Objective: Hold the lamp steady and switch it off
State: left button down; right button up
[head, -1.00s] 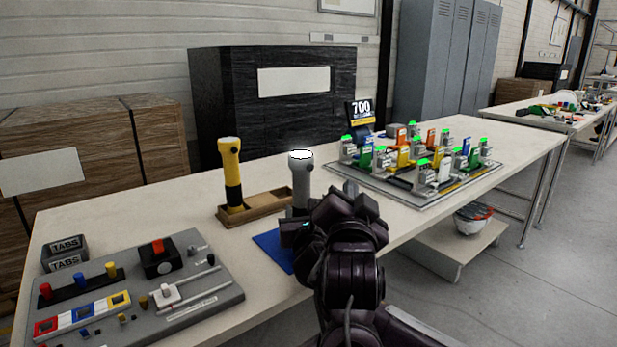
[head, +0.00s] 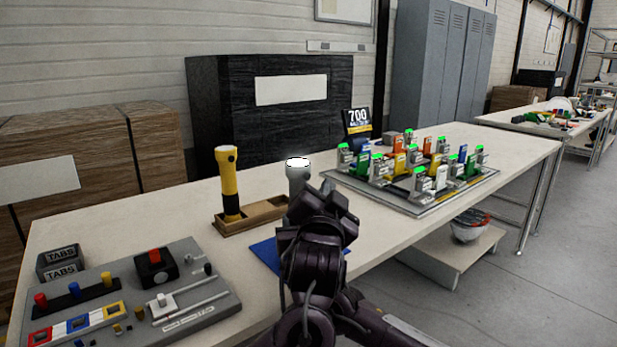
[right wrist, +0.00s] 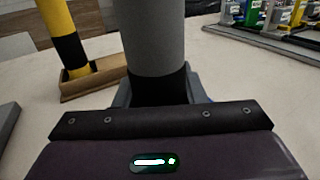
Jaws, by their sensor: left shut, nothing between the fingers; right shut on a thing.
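The grey lamp (head: 298,178) stands upright on the near bench, its top glowing white. Its lower body is hidden in the head view. In the right wrist view the lamp's grey body (right wrist: 155,40) rises from a black lower band. My right gripper (right wrist: 160,95) is shut around that band. The lamp's switch is not visible.
A yellow torch (head: 229,185) stands in a wooden tray (head: 265,214) left of the lamp. A blue mat (head: 266,254) lies at the lamp's foot. A grey switch panel (head: 210,314) is front left. A board with colourful blocks (head: 425,206) is to the right.

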aim_at(307, 176)
pick_arm(q)
jog(key=shift+w+a, duration=0.45)
jog(key=shift+w, duration=0.15)
jog(key=shift+w+a, duration=0.4)
jog(key=shift+w, duration=0.2)
dwell(1.2)
jog(key=shift+w+a, duration=0.35)
jog(key=shift+w, duration=0.05)
